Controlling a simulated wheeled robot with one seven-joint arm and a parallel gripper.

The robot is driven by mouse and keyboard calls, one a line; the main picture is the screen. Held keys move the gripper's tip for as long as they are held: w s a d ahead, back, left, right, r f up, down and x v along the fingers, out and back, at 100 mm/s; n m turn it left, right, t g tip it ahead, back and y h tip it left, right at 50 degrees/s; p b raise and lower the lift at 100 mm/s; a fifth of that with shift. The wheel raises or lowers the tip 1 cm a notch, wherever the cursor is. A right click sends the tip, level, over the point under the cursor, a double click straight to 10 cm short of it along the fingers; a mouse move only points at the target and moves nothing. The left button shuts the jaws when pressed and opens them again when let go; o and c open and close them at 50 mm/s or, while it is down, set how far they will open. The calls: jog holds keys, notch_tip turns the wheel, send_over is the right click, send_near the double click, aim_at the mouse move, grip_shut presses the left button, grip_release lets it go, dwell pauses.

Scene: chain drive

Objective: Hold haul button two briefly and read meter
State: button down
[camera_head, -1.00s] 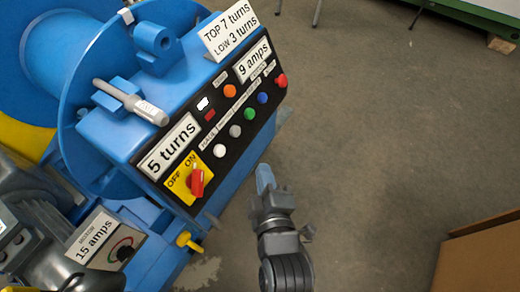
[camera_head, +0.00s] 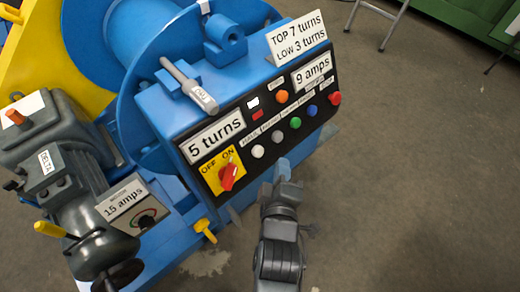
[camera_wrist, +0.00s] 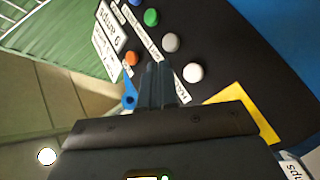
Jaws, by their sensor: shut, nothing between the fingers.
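The black control panel (camera_head: 235,150) on the blue machine carries a row of buttons. From the lower left these are a white button (camera_head: 258,152), a grey button (camera_head: 277,138), a green button (camera_head: 295,123), a blue button (camera_head: 312,111) and a red one. A HAUL label sits above the white end. The meter plate (camera_head: 312,72) reads 9 amps. My gripper (camera_head: 283,168) is shut and empty, just below the row near the white and grey buttons. In the wrist view its fingertips (camera_wrist: 157,78) lie close to the white (camera_wrist: 193,73) and grey (camera_wrist: 170,42) buttons; contact cannot be told.
A red switch (camera_head: 230,174) sits on a yellow OFF/ON plate. Other plates read 5 turns (camera_head: 215,136), TOP 7 turns LOW 3 turns (camera_head: 298,40), and 15 amps (camera_head: 122,201). A yellow knob (camera_head: 204,228) sticks out below the panel. Open floor lies to the right.

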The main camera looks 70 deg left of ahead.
aim_at(258, 152)
jog(key=shift+s+a+f+b, duration=0.2)
jog(key=shift+a+f+b, duration=0.25)
jog(key=shift+a, duration=0.3)
jog(key=shift+s+a+f+b, duration=0.25)
jog(key=shift+a+f+b, duration=0.2)
jog(key=shift+a, duration=0.25)
jog(key=shift+s+a+f+b, duration=0.2)
jog(key=shift+a+f+b, duration=0.25)
jog(key=shift+a, duration=0.3)
jog(key=shift+r, duration=0.15)
jog(key=shift+a, duration=0.1)
jog(key=shift+s+a+f+b, duration=0.1)
jog(key=shift+a+f+b, duration=0.15)
jog(key=shift+b, duration=0.2)
